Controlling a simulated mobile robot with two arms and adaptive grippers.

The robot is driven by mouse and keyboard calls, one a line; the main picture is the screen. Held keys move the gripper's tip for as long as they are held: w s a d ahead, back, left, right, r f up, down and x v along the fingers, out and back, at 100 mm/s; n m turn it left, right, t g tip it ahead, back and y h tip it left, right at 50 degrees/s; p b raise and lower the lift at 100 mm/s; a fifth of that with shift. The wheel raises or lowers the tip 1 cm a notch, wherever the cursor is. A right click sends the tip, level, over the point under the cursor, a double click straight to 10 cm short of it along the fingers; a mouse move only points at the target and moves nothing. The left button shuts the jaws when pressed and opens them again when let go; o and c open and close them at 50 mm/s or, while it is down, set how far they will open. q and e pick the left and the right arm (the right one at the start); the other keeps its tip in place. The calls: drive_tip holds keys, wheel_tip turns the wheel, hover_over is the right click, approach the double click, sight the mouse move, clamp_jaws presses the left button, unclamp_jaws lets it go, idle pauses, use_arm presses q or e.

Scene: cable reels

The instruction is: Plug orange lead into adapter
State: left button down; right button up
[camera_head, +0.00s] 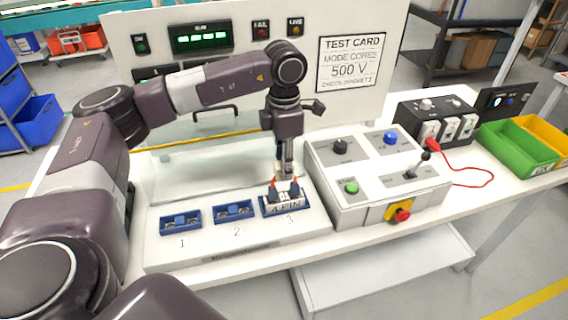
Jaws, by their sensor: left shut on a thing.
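The adapter (285,203), a pale block marked "4 PIN", sits in the blue-framed place 3 of the white board. I cannot tell how deep the plugs sit. My right gripper is out of view.
Blue-framed places 1 (181,222) and 2 (233,211) lie left of the adapter. A grey control box (375,180) with knobs stands close at the right. A red cable (488,176) loops beside the black socket box (436,118). Green (515,150) and yellow bins stand far right.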

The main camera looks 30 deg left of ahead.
use_arm(q)
drive_tip(key=shift+f+b, duration=0.75)
drive_tip(key=shift+f, duration=0.3)
drive_tip(key=c, duration=1.5)
unclamp_jaws()
drive_tip(key=shift+c, duration=0.2)
wheel_tip(320, 180, up, 12)
drive_tip(key=shift+f, duration=0.2)
drive_tip(key=shift+r, duration=0.35)
wheel_tip(320, 180, up, 11)
drive_tip(key=p, duration=0.9)
drive_tip(key=shift+p, duration=0.35)
drive_tip(key=shift+d+f, duration=0.1)
drive_tip(key=shift+f, duration=0.1)
